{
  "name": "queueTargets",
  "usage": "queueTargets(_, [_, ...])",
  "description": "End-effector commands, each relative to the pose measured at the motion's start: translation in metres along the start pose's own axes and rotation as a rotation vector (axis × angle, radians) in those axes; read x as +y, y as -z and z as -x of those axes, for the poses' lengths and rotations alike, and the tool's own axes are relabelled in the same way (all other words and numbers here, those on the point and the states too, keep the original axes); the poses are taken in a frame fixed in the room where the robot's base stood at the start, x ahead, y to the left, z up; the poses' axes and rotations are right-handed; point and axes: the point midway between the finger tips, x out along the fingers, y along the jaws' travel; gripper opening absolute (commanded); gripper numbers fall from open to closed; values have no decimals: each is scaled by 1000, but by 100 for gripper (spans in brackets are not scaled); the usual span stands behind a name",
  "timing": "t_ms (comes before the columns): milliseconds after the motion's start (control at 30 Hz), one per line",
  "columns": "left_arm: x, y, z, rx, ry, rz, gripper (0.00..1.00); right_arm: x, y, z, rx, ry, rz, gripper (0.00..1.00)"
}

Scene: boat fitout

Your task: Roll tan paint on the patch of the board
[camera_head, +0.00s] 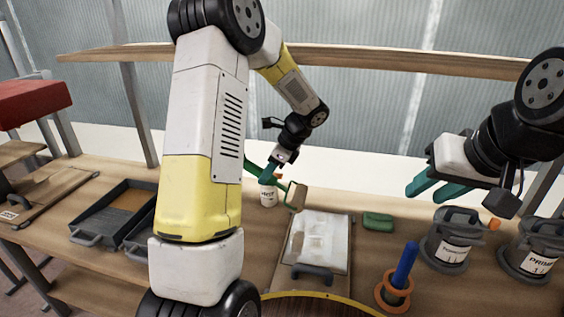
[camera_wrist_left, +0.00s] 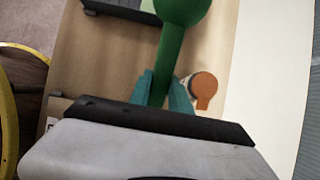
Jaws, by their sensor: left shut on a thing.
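My left gripper (camera_head: 270,172) is shut on the green handle of a paint roller; the handle (camera_wrist_left: 172,55) also shows between its teal fingers in the left wrist view. The roller's tan sleeve (camera_head: 297,195) is near the far left corner of the board (camera_head: 335,228). I cannot tell whether it touches the board. The board is mostly white, with a small brownish area at its left side, and has a dark handle at its front. A dark paint tray (camera_head: 90,213) with tan-brown paint lies to the left. My right gripper (camera_head: 432,188) is open and empty, above the bench's right side.
A white labelled jar (camera_head: 268,193) stands behind the roller. A green block (camera_head: 378,221) lies right of the board. A blue post with an orange ring (camera_head: 403,268) and two grey labelled cans (camera_head: 449,240) stand further right. A panel (camera_head: 45,190) lies far left.

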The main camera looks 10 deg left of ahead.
Motion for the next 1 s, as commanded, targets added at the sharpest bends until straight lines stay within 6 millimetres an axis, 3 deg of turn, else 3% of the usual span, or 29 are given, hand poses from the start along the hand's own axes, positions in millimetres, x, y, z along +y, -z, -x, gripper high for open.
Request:
queueTargets(600, [0, 29, -52, 0, -1, 0, 0, 0, 0, 0, 0, 0, 0, 36])
queueTargets(1000, [0, 34, -59, 0, 1, 1, 0, 0, 0, 0, 0, 0, 0, 36])
